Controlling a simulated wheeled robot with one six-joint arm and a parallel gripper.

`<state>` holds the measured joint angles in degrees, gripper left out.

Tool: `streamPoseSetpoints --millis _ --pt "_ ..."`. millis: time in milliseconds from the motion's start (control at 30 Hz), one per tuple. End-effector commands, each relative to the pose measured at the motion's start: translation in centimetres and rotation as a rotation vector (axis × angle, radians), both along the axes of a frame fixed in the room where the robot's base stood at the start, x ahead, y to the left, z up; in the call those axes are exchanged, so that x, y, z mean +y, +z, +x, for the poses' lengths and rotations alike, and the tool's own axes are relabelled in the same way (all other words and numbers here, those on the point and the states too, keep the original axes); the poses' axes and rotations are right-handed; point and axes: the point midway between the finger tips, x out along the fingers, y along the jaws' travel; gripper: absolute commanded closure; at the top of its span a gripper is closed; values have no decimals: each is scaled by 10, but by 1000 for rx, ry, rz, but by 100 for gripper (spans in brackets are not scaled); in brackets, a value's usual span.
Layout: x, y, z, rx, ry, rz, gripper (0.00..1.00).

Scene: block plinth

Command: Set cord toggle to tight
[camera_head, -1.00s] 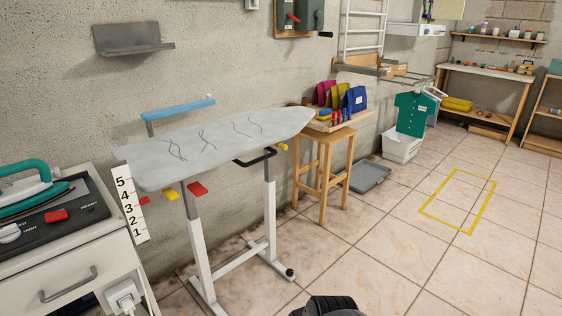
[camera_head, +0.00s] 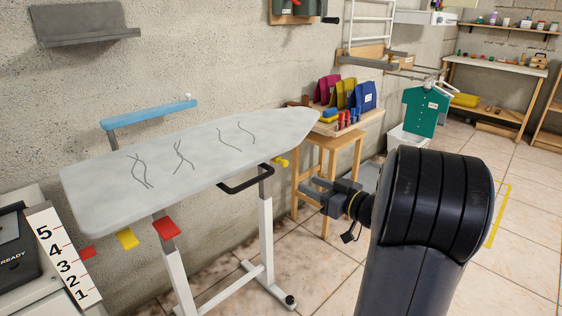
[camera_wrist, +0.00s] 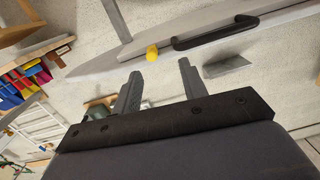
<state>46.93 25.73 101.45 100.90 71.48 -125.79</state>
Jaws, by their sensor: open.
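The ironing board (camera_head: 95,195) stands along the wall with a pale grey cover. A small yellow knob (camera_head: 280,162) sits under its edge near the pointed end; it looks like the cord toggle, but its setting cannot be read. A black bar handle (camera_head: 240,184) is to its left. My gripper (camera_head: 308,188) is open and empty, to the right of the knob and a little lower in the head view. In the wrist view, the knob (camera_wrist: 152,53) shows beyond and between the open fingertips (camera_wrist: 160,72), apparently apart from them. The handle (camera_wrist: 215,32) is beside it.
A wooden stool (camera_head: 325,165) with coloured bags and small items stands just behind my gripper. A numbered scale (camera_head: 62,256) is at left.

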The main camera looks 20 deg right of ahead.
Motion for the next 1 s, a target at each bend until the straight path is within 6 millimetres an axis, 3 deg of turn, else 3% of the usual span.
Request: streamPoseSetpoints --millis 33,167,700,1000 --pt "-10 3 0 -31 -19 -11 59" --pt "-16 7 5 -65 -32 -25 59" --pt "16 7 88 -64 -30 -27 59" --pt "21 7 102 -63 -33 -26 59"
